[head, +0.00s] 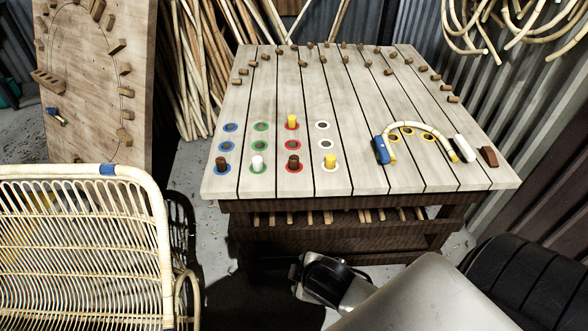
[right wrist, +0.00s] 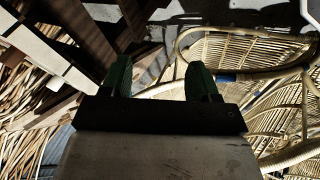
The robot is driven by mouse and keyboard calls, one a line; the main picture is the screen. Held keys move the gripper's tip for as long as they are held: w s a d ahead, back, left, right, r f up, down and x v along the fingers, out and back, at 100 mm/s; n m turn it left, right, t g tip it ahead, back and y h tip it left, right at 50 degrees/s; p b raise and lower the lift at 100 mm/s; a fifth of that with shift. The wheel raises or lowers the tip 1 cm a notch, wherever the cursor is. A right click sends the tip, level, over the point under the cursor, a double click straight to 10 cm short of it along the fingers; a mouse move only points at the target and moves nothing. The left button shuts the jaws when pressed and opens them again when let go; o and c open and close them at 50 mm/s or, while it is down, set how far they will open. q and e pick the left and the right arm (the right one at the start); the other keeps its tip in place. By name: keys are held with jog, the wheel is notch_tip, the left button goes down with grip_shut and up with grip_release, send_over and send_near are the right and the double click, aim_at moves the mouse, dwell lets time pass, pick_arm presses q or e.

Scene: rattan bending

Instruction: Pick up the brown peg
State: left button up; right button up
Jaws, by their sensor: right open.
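A brown peg (head: 222,163) stands upright on a blue-ringed spot at the front left of the slatted table (head: 375,180). A second brown peg (head: 293,161) stands on a red-ringed spot in the same front row. My right gripper (head: 297,272) is low in front of the table, below its top and away from both pegs. In the right wrist view, its two green fingers (right wrist: 160,78) are apart with nothing between them. No peg on the ringed spots shows in that view. My left gripper is not in view.
A white peg (head: 257,163) stands between the brown pegs; yellow pegs (head: 330,161) stand nearby. A bent cane (head: 425,128), a blue block (head: 381,150) and a brown block (head: 488,156) are on the right. Small pegs line the back. A rattan chair (head: 85,240) stands left.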

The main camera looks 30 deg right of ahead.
jog(key=w+d+r+n+t, duration=0.45)
jog(key=w+n, duration=0.55)
jog(key=n, duration=0.3)
jog(key=n+t+y, duration=0.2)
jog(key=n+t, duration=0.1)
jog(key=n, duration=1.2)
send_near(298, 160)
jog(key=shift+w+a+g, duration=0.2)
jog(key=shift+w+g, duration=0.05)
jog(key=shift+w, duration=0.3)
jog(key=shift+w+d, duration=0.2)
jog(key=shift+w, duration=0.1)
jog(key=x, duration=0.5)
jog(key=shift+w+a+f, duration=0.2)
jog(key=shift+w, duration=0.15)
jog(key=x, duration=0.4)
jog(key=shift+w+f, duration=0.15)
jog(key=shift+f, duration=0.1)
jog(key=c, duration=1)
jog(key=shift+r, duration=0.15)
